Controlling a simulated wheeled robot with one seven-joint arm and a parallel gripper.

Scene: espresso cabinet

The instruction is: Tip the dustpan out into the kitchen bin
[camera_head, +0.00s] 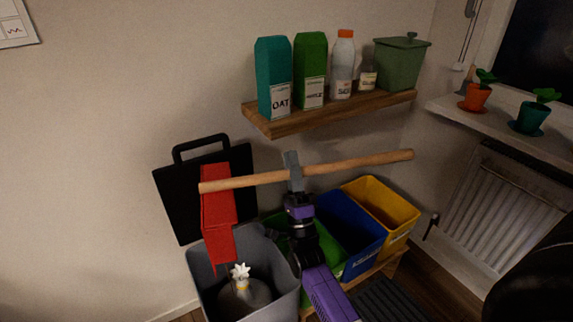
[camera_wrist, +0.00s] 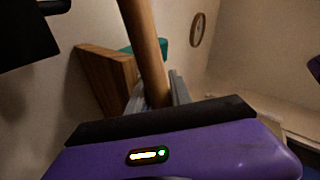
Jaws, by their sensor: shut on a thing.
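My gripper (camera_head: 293,178) is shut on the long wooden handle of the dustpan, near the handle's middle. The red dustpan (camera_head: 218,212) hangs steeply tilted from the handle's left end, its lower edge over the open mouth of the grey kitchen bin (camera_head: 262,248). The bin's black lid (camera_head: 175,200) stands open behind the dustpan. A pale spiky thing (camera_head: 241,271) shows in the bin's mouth, above a dull rounded shape. I cannot tell what remains in the dustpan. In the wrist view the wooden handle (camera_wrist: 145,45) runs up from between the jaws; the pan is not seen there.
Green, blue (camera_head: 351,230) and yellow (camera_head: 385,207) bins stand right of the grey bin. A wooden shelf (camera_head: 335,118) with cartons, bottles and a green canister hangs above the handle. Potted plants stand on the sill (camera_head: 500,122), over a radiator (camera_head: 500,192).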

